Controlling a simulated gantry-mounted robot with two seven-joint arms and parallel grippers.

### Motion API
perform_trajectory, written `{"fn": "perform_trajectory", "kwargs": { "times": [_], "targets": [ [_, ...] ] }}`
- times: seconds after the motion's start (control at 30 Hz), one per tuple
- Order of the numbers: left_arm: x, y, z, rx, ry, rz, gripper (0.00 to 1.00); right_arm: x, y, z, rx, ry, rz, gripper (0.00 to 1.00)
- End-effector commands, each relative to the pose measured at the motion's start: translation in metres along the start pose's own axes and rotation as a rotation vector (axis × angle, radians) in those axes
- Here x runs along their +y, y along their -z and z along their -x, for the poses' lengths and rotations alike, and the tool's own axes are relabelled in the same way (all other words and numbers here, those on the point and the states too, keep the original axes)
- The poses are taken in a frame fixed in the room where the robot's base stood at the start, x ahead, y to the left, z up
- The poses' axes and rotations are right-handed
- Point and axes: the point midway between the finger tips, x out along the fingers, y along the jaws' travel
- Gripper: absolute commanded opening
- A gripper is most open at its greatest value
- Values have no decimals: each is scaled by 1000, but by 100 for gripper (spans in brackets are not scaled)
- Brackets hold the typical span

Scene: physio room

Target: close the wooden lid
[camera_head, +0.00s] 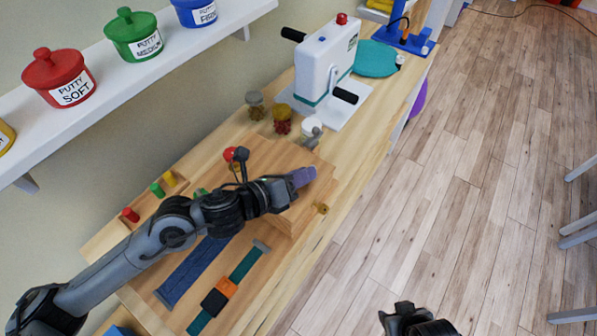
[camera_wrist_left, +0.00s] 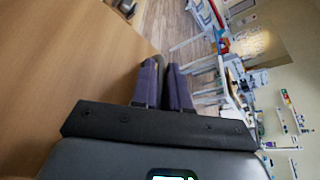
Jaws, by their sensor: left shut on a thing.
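The wooden box with its wooden lid (camera_head: 318,168) stands on the bench, partly hidden behind my left arm. A round brass-coloured knob (camera_head: 321,208) shows at its front side. My left gripper (camera_head: 304,176) is at the lid, its purple fingers close together; the exact contact is hidden. In the left wrist view the fingers (camera_wrist_left: 165,85) are almost together, and a broad wooden surface (camera_wrist_left: 65,65) fills the left side. How far the lid stands open is unclear. My right gripper (camera_head: 408,318) shows at the bottom edge, away from the box; its fingers are not clear.
Small jars (camera_head: 282,120) stand behind the box, near a white crank machine (camera_head: 325,65). Coloured pegs (camera_head: 158,189) and straps (camera_head: 222,296) lie on the near bench. A shelf with putty pots (camera_head: 58,76) runs above left.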

Motion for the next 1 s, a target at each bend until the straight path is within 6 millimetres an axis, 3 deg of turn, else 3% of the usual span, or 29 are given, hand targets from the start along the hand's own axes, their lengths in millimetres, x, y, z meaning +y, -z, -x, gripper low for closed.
{"fn": "perform_trajectory", "kwargs": {
  "times": [0.5,0.53,0.67,1.0],
  "targets": [
    [1,4,-2,4,1,2,0,-2,0,-3,1,5,-6,43],
    [1,4,-2,4,0,2,16,-2,0,-3,1,5,-7,43],
    [1,4,-2,3,1,3,36,-2,0,-2,1,8,-9,43],
    [1,3,2,1,0,2,36,-2,0,-2,1,8,-9,43]
  ]
}}
